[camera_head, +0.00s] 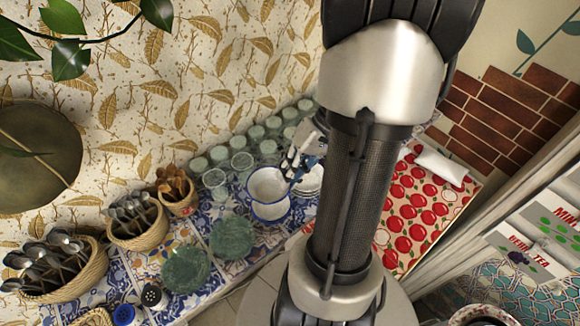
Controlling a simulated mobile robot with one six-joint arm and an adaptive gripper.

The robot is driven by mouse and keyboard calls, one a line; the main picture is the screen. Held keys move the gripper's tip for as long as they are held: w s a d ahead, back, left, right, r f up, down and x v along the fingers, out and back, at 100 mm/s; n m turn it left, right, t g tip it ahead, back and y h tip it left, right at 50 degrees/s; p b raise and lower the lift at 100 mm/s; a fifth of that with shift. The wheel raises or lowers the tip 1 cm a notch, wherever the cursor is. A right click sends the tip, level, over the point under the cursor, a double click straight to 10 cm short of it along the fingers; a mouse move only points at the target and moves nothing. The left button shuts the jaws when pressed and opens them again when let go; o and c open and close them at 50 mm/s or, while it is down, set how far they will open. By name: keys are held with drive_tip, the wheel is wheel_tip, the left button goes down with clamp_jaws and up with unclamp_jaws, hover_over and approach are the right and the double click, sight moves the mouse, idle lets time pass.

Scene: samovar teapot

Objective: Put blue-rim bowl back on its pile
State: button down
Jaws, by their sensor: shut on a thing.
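A white bowl with a blue rim (266,184) shows left of my arm, over the tiled counter. My gripper (292,172) is at the right edge of this bowl and is shut on its rim. More white, blue-rimmed ware (271,212), which looks like the bowl pile, shows just below the held bowl in the picture. The held bowl partly covers it, and I cannot tell whether the two touch. A stack of white dishes (309,182) stands just right of the gripper, partly hidden by my arm.
Green glass plates (186,268) and another green stack (232,238) stand to the left. Several glass jars (240,163) line the wall behind. Baskets of spoons (135,222) and a small pot of wooden utensils (177,192) stand further left. A red apple-patterned cloth (410,215) lies right.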

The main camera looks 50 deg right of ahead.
drive_tip(key=shift+f+b, duration=2.6)
drive_tip(key=shift+f, duration=0.7)
drive_tip(key=c, duration=1.7)
unclamp_jaws()
drive_tip(key=shift+v, duration=4.05)
drive_tip(key=shift+a, duration=0.1)
